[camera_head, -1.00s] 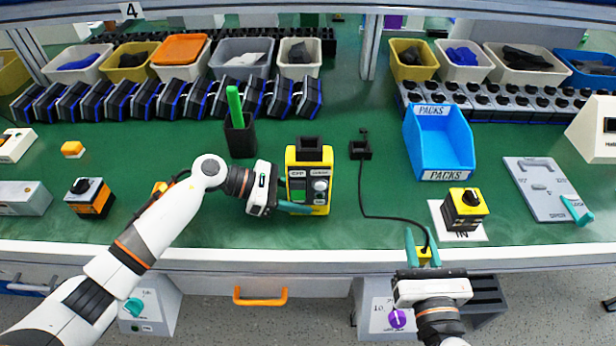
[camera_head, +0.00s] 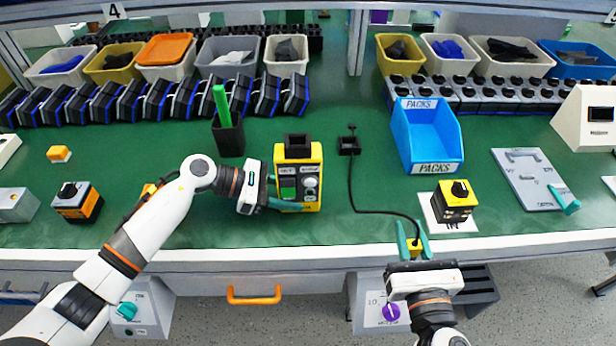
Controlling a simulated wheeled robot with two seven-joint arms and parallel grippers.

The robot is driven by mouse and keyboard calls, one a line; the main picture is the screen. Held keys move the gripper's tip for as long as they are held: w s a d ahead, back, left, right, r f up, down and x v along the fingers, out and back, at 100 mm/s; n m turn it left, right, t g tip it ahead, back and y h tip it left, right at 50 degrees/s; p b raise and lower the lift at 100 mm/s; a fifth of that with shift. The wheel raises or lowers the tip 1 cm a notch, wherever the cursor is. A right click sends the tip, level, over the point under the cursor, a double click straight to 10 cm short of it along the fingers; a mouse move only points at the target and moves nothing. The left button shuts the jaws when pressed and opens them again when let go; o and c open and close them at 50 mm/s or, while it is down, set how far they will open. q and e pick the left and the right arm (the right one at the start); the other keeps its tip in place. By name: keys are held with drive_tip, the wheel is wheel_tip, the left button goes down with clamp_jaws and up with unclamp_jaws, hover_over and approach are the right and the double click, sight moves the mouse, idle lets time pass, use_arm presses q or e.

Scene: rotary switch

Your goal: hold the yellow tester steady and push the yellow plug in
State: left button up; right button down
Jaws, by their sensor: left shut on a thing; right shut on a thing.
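The yellow plug (camera_head: 415,243) is at the bench's front edge on the right. My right gripper (camera_head: 413,240) is shut on it, with a teal finger on each side. A black cable (camera_head: 353,190) runs from the plug back to a small black box (camera_head: 349,146). The plug is well apart from the tester.
A yellow-black rotary switch (camera_head: 455,198) stands on a white IN mat (camera_head: 432,222) just behind the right gripper. A blue PACKS bin (camera_head: 432,168) is behind it. A black cup (camera_head: 229,140) with a green stick stands behind the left gripper. The bench between tester and plug is clear except for the cable.

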drive_tip(key=w+a+r+m+h, duration=0.1)
drive_tip(key=w+a+r, duration=0.25)
drive_tip(key=w, duration=0.25)
drive_tip(key=w+a+r+m+h, duration=0.1)
drive_tip(key=w+a+r+h, duration=0.15)
drive_tip(key=w+r, duration=0.3)
drive_tip(key=w+a+r+n+y, duration=0.2)
drive_tip(key=w+a+r+y, duration=0.1)
drive_tip(key=a+r, duration=1)
drive_tip(key=shift+w, duration=0.8)
drive_tip(key=shift+y, duration=0.25)
drive_tip(key=shift+f, duration=2.95)
drive_tip(key=shift+f, duration=1.65)
